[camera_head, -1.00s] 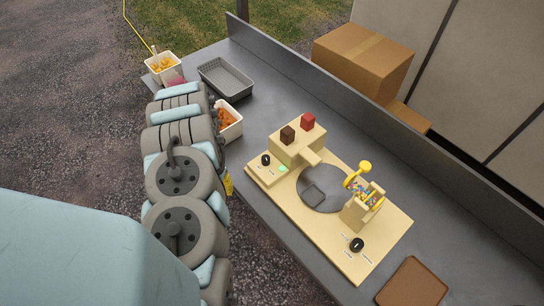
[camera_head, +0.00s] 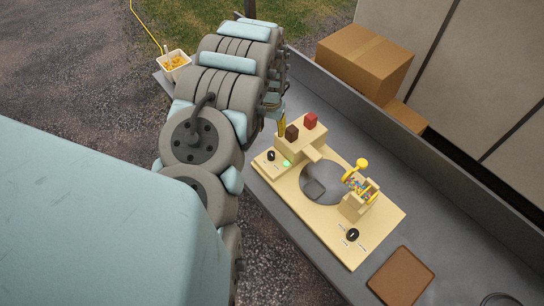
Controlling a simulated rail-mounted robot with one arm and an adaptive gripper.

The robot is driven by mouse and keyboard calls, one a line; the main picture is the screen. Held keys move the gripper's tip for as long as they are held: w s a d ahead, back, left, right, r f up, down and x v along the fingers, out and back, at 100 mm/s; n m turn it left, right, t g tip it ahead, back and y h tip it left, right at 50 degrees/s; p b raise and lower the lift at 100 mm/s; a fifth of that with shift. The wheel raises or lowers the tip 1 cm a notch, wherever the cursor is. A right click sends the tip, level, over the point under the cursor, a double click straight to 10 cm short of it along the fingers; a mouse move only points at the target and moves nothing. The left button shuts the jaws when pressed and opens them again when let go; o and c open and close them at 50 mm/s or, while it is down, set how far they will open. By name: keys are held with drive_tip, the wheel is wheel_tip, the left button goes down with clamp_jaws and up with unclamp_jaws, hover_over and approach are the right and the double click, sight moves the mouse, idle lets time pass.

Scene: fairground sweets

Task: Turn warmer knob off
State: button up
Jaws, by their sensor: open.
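A cream-coloured machine (camera_head: 325,226) stands on the grey counter, with a round dark plate in its middle. It has two black knobs. One knob (camera_head: 271,156) is at its left end beside a lit green light (camera_head: 287,163). The other knob (camera_head: 352,234) is at its near right end with small labels around it. The labels are too small to read, so I cannot tell which knob is the warmer's.
A brown board (camera_head: 401,276) lies on the counter.

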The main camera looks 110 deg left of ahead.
sight(271, 153)
drive_tip(key=shift+f, duration=7.95)
drive_tip(key=shift+c, duration=0.3)
clamp_jaws()
